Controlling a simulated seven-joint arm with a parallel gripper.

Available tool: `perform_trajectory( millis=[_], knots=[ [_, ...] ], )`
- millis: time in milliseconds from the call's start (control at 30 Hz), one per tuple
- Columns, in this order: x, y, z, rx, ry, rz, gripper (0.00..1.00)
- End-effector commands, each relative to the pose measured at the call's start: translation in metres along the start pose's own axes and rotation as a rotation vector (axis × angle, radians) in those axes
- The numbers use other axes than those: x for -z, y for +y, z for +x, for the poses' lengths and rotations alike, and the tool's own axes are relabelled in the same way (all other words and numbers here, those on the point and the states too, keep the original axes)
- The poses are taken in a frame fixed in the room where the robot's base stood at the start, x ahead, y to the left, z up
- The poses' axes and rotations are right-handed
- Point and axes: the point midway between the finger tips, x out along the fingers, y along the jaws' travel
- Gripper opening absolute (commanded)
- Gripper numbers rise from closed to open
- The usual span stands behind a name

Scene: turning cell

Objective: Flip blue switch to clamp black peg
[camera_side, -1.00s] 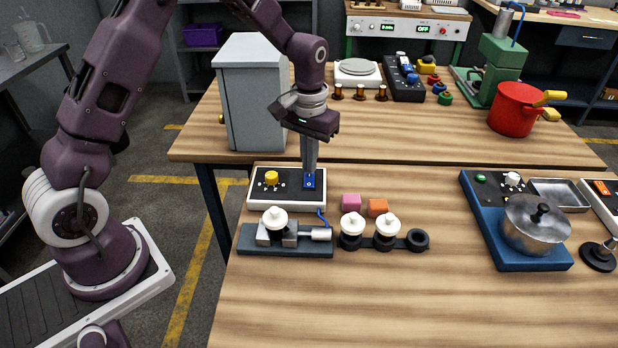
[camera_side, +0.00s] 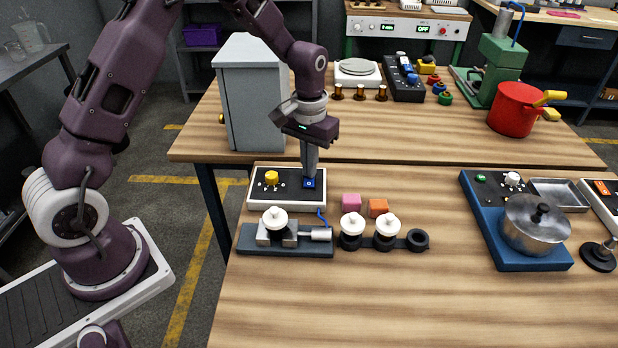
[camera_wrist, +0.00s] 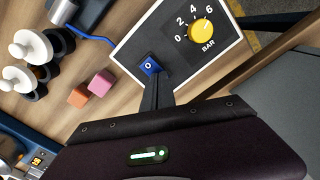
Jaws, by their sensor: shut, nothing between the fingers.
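The blue switch (camera_side: 309,184) is on the right of a white-framed black panel (camera_side: 291,193). My gripper (camera_side: 309,174) is shut and empty, pointing down, its tips at the switch and covering its far part. In the wrist view, the switch (camera_wrist: 150,65) shows a white "0" beside my fingertips (camera_wrist: 153,80). Whether they press on it is hard to tell. In front of the panel, a grey clamp fixture (camera_side: 292,240) holds a white-knobbed piece (camera_side: 275,218) with a dark lower part between its jaws. I cannot tell whether the jaws grip it.
A yellow dial (camera_side: 271,177) marked BAR sits left of the switch. Two white-knobbed pieces (camera_side: 351,224) stand in a black rack (camera_side: 418,240) with an empty ring. Pink (camera_side: 351,201) and orange (camera_side: 377,207) blocks lie behind it. A grey cabinet (camera_side: 255,95) stands behind the panel.

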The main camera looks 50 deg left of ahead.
Motion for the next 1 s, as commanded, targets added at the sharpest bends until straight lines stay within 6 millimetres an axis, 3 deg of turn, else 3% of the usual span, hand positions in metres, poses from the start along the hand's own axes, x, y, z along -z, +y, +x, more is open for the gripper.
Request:
perform_trajectory(
  millis=[167,733,1000],
  knots=[
    [0.0,0.0,0.0,0.0,-0.001,0.0,0.0],
    [0.0,0.0,-0.059,0.0,0.002,0.001,0.0],
    [0.0,0.0,-0.069,0.0,0.0,0.001,0.0]
  ],
)
